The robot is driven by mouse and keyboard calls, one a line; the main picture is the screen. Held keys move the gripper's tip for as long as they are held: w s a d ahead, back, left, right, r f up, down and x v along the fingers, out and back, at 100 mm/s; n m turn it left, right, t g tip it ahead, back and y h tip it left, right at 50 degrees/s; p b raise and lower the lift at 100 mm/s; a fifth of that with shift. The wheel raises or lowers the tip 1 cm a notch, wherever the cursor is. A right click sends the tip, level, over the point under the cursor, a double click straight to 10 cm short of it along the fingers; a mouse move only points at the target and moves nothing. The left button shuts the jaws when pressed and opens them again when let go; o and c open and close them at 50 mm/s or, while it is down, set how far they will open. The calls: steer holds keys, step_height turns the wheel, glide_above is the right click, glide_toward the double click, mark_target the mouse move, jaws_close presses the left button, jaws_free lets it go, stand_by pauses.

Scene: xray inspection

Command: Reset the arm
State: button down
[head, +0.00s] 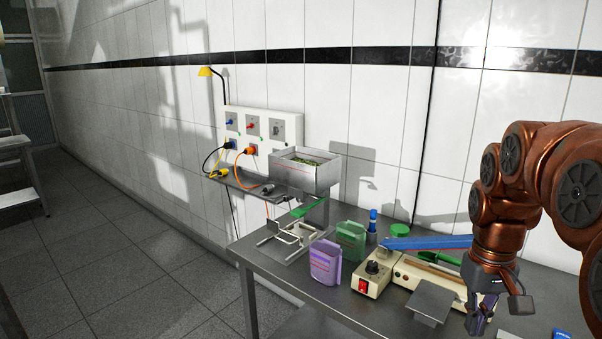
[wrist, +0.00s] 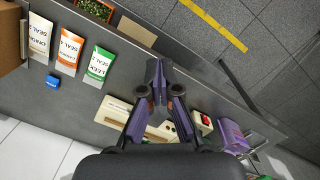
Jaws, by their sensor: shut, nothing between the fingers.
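My copper-coloured arm (head: 500,195) comes in from the right of the head view and bends down over the table. My gripper (head: 477,318) hangs at its end above the table's right part, pointing down. In the wrist view my gripper (wrist: 158,72) shows with its two dark purple fingers together at the tips and nothing between them. It is above the table (wrist: 85,92), near a beige device (wrist: 118,108) that the fingers partly cover.
A purple container (head: 325,262), a green container (head: 351,238) and a box with a red switch (head: 371,277) stand left of my gripper. A metal bin (head: 307,172) stands further back. Seed packets (wrist: 70,48) and a blue block (wrist: 53,81) lie on the table.

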steer(key=s+a+f+n, duration=0.1)
steer(key=s+a+f, duration=0.4)
steer(key=s+a, duration=0.2)
steer(key=s+a+f+g, duration=0.1)
steer(key=s+a+f, duration=0.3)
steer(key=s+a, duration=0.3)
steer(key=s, duration=0.4)
steer(key=shift+a+f+n, duration=0.25)
steer(key=shift+f+n, duration=0.1)
steer(key=shift+n, duration=0.05)
steer(key=shift+d, duration=0.1)
